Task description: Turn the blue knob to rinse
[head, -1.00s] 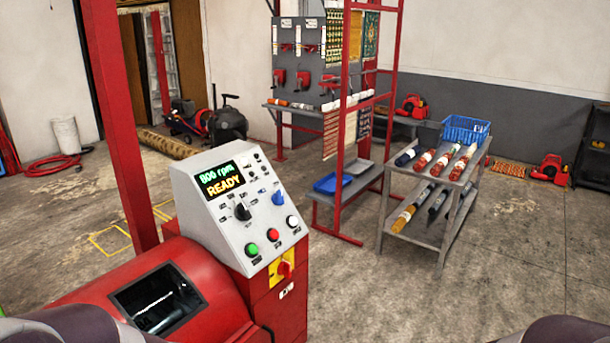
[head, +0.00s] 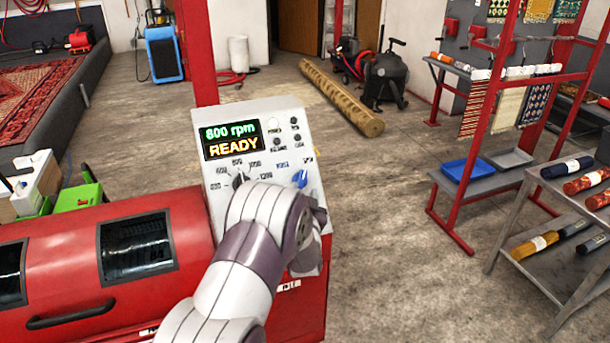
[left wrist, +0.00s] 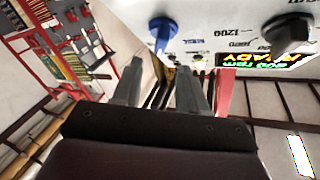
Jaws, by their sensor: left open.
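The blue knob (head: 300,179) is on the sloped light-grey control panel (head: 262,112), right of a black knob (head: 239,180). Small labels stand above it; its exact setting is too small to tell. In the left wrist view the blue knob (left wrist: 162,30) is beyond the fingertips, roughly centred between them. The display (head: 231,139) reads "800 rpm READY". My right gripper is out of view.
The panel tops a red machine (head: 60,262) with dark windows. A red post (head: 197,50) rises behind it. A grey shelf cart (head: 535,190) with rolls and a red rack (head: 455,215) stand to the right. Open floor (head: 390,190) lies between.

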